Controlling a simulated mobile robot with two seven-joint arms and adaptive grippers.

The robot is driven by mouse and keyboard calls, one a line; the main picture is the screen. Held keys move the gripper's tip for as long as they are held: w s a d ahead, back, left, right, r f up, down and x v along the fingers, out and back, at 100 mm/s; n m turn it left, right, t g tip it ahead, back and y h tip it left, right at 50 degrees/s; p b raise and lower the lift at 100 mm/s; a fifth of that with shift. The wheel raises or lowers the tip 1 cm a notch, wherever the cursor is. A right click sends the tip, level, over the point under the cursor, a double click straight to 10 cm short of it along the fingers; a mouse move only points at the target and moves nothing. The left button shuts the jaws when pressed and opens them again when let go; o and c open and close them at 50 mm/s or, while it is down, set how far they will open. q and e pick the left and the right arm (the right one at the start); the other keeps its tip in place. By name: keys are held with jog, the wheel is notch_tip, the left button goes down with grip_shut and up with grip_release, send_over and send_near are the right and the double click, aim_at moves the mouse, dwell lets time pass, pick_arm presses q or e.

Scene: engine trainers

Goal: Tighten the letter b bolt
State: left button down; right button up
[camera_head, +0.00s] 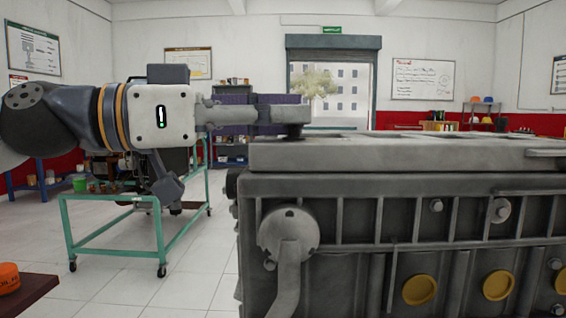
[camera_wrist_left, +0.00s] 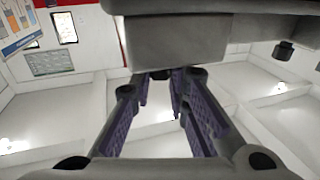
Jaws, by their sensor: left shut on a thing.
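The grey engine block (camera_head: 340,215) fills the right half of the head view, with its flat top (camera_head: 400,152) at about the gripper's height. My left gripper (camera_head: 290,116) reaches in from the left, its fingers level over the near-left top corner of the block. It is shut on a dark bolt (camera_head: 291,131) at that corner. In the left wrist view, the purple-padded fingers converge on the small dark bolt (camera_wrist_left: 160,74) beside the block (camera_wrist_left: 180,40). No letter is readable, so I cannot tell which bolt it is. My right gripper is out of view.
A green wheeled stand (camera_head: 160,230) is at the left behind my arm. A dark table corner with an orange object (camera_head: 9,278) is at lower left. A pipe (camera_head: 288,270) sticks out of the block's front. The floor between stand and block is clear.

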pick_arm(q)
jog(key=shift+w+f+m+g+h+b, duration=0.25)
jog(key=shift+m+g+b, duration=0.2)
jog(key=shift+m+g, duration=0.4)
jog(key=shift+r+m+g, duration=0.2)
jog(key=shift+m+g, duration=0.55)
jog(key=shift+g, duration=0.8)
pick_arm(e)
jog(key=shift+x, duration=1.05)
pick_arm(q)
jog(key=shift+g, duration=0.4)
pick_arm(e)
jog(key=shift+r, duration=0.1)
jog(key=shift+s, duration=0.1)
pick_arm(q)
jog(key=c, duration=1.5)
grip_release()
jog(key=shift+c, duration=0.2)
jog(key=a, duration=1.2)
